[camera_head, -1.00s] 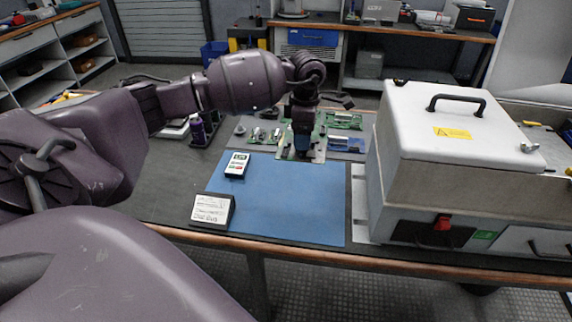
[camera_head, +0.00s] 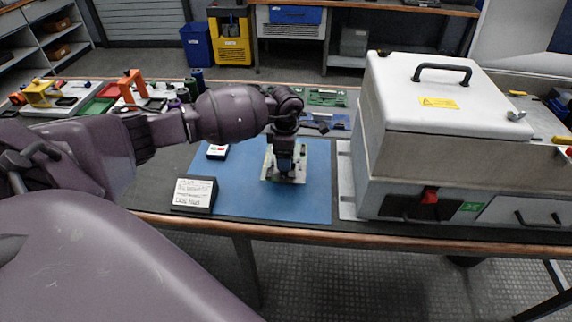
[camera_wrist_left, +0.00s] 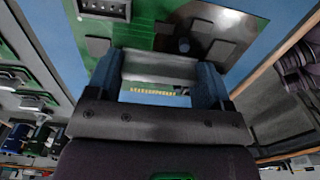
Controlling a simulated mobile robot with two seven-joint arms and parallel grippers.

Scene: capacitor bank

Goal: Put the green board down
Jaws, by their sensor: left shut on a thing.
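The green board (camera_head: 298,158) is over the blue mat (camera_head: 232,190) on the bench; I cannot tell whether it touches the mat. My left gripper (camera_head: 284,177) points down at the board and hides part of it. In the left wrist view the green board (camera_wrist_left: 140,32) lies beyond the fingers, with dark and grey parts on it. The left gripper (camera_wrist_left: 160,82) is shut on the board, with a pale grey block on it between the two blue-grey fingers. My right gripper is not in view.
A white-lidded grey machine (camera_head: 430,110) stands right of the mat. A white-faced sign block (camera_head: 194,193) sits at the mat's front left corner, and a small meter (camera_head: 217,152) behind it. Other boards (camera_head: 327,97) lie at the back. The mat's front right is clear.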

